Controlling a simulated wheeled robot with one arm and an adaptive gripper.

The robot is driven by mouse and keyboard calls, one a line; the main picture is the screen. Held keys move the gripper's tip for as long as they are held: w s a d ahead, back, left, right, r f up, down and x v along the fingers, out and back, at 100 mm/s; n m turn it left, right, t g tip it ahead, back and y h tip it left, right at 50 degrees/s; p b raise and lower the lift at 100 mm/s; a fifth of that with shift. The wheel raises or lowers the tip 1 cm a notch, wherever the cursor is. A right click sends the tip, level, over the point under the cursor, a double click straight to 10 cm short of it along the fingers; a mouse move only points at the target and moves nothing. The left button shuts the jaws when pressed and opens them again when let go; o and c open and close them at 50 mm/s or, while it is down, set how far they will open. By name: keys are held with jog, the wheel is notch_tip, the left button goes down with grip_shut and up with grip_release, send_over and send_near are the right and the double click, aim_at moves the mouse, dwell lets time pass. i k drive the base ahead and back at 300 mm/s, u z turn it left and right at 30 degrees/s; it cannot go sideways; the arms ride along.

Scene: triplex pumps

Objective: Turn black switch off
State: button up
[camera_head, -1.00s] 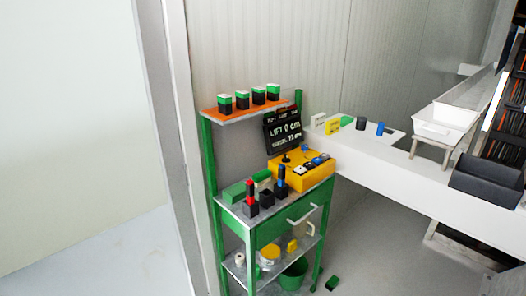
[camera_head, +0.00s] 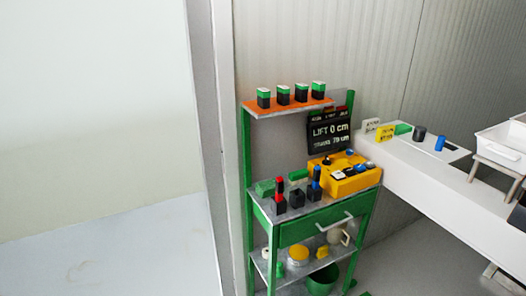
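A row of three small black-based switches stands on the green cart's middle shelf: one with a red lever (camera_head: 280,190), one with a blue lever (camera_head: 315,183), and a low all-black one (camera_head: 297,197) between them. A yellow control box (camera_head: 345,179) with several small buttons and a dark knob sits behind them to the right. Which of these is the black switch I cannot tell for sure, and its on or off position is too small to read. My gripper is not in view.
The green cart (camera_head: 288,234) has a top shelf (camera_head: 268,108) with several green-and-black blocks and a lower shelf with jars. A white bench (camera_head: 430,185) extends right.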

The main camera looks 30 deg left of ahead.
aim_at(327, 162)
jog(key=u, duration=0.9)
jog(key=i, duration=1.1)
jog(key=u, duration=0.6)
jog(key=i, duration=0.6)
